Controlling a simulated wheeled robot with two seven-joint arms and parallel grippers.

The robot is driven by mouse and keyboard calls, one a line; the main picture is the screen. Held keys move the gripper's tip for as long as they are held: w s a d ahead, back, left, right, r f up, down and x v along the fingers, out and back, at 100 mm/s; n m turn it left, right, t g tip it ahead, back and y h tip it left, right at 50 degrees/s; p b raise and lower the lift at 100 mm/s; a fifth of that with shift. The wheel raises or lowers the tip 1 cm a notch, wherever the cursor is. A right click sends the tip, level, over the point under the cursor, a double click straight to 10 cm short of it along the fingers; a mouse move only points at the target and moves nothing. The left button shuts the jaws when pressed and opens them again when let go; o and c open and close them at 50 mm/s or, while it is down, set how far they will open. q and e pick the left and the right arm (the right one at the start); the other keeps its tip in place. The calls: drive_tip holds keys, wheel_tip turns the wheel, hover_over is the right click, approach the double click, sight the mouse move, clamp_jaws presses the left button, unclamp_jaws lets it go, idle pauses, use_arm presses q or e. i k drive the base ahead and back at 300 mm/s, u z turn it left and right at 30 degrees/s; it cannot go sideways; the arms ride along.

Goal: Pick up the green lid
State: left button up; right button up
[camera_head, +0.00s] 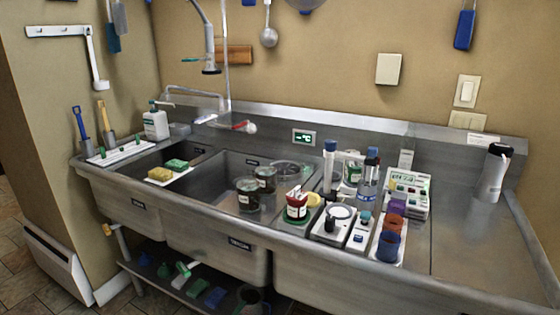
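I cannot clearly identify a green lid. A small red and white tub (297,204) with a dark green lower rim stands on the sink's middle edge. Two dark round jars (248,195) stand in the middle basin. A flat green block (175,164), which looks like a sponge, lies beside a yellow one (160,174) on a white tray over the left basin. Small green pieces (197,286) lie on the shelf below, too small to identify. Neither of my grippers is in view.
A steel sink counter (455,245) fills the middle, its right end mostly bare. Bottles, small devices and purple and blue cups (388,246) crowd the centre right. A white pump bottle (155,124) stands at the back left, and a tall faucet (210,45) rises behind the basins.

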sight(355, 166)
drive_tip(key=u, duration=0.95)
drive_tip(key=i, duration=1.3)
drive_tip(key=z, duration=0.85)
